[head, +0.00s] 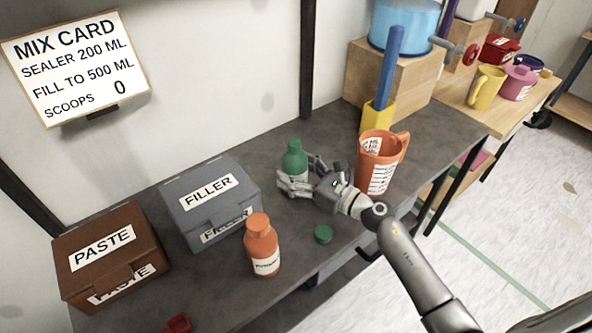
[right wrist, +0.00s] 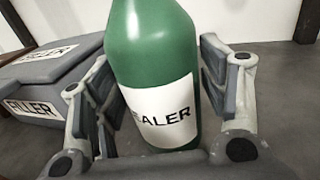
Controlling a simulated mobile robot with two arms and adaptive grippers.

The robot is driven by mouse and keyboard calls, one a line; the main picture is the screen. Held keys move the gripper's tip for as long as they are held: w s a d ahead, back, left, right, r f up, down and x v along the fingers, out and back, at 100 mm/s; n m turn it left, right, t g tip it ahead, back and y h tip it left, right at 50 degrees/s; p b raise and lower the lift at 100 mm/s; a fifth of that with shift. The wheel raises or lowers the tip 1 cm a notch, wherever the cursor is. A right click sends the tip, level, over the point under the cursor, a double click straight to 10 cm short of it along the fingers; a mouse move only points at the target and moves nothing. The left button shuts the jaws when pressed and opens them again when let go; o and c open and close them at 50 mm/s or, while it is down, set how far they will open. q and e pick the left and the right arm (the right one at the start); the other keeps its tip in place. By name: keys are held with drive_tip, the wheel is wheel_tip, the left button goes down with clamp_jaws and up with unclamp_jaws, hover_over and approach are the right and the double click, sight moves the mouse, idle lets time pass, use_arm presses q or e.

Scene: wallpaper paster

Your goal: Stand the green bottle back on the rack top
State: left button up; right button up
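The green bottle (head: 294,160) is near the wall on the dark grey top (head: 290,120), between the filler box and an orange jug. It looks upright in the head view, and its base is hidden by my fingers. My right gripper (head: 296,186) reaches it from the right, with fingers on both sides of its lower body. In the right wrist view the green bottle (right wrist: 155,50) fills the space between the fingers, its white label reading "...ALER". My left gripper is not in view.
The orange jug (head: 378,165) stands close to my right wrist. The grey filler box (head: 212,200), brown paste box (head: 110,255) and an orange bottle (head: 262,248) stand to the left. A wooden block (head: 420,85) carries a blue tank at the back right.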

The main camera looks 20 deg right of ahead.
idle(0.3)
drive_tip(key=shift+r, duration=0.2)
drive_tip(key=shift+s+d+f, duration=0.15)
drive_tip(key=shift+s+d, duration=0.1)
drive_tip(key=shift+s, duration=0.05)
drive_tip(key=b+v, duration=0.2)
drive_tip(key=v, duration=0.8)
drive_tip(key=shift+s, duration=0.1)
drive_tip(key=shift+s+d, duration=0.35)
drive_tip(key=shift+s, duration=0.1)
